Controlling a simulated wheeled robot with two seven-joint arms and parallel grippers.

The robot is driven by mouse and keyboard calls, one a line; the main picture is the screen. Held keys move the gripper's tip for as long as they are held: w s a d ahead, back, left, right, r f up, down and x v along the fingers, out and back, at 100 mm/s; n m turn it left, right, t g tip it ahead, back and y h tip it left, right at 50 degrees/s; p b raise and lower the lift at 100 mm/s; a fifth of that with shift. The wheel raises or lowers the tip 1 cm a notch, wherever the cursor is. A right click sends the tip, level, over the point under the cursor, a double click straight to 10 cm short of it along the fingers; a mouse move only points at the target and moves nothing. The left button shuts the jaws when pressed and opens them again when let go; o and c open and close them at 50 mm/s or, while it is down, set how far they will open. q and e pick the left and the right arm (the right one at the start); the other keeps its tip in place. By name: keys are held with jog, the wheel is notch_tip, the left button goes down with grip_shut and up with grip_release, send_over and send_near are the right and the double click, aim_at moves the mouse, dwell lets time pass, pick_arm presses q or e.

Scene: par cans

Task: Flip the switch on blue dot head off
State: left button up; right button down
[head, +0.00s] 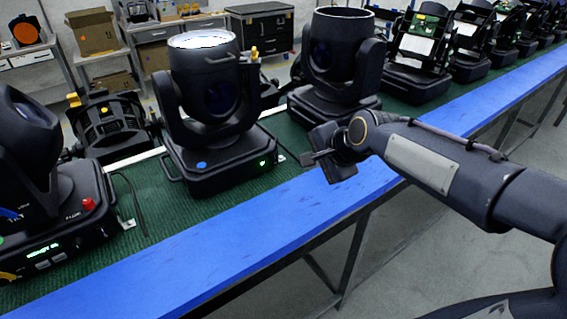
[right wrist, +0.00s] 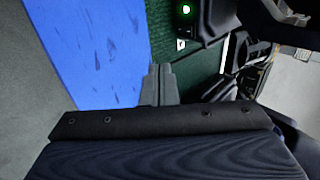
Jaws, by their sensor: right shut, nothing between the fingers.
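The blue dot head (head: 205,95) is a black moving-head light standing upright on the green-topped bench. A blue dot (head: 201,165) marks the front of its base. Its switch (head: 263,163) glows green near the right end of that base. The green glow also shows at the top of the right wrist view (right wrist: 186,9). My right gripper (head: 306,158) is shut and empty, to the right of the switch and apart from it, near the blue bench edge. In the right wrist view its closed fingertips (right wrist: 160,70) point up the picture, below the lit switch. My left gripper is not in view.
Another moving head with a red button (head: 88,204) stands at the left. A black head (head: 335,60) stands just behind my right gripper, and more fixtures line the bench to the right. The blue bench edge (head: 230,250) is bare in front.

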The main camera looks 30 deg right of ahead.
aim_at(275, 160)
jog(key=x, duration=1)
jog(key=shift+f, duration=0.1)
jog(key=w+p, duration=0.1)
jog(key=w, duration=0.1)
jog(key=shift+w+a, duration=0.1)
jog(key=shift+w, duration=0.2)
jog(key=shift+w+f, duration=0.2)
jog(key=shift+w, duration=0.5)
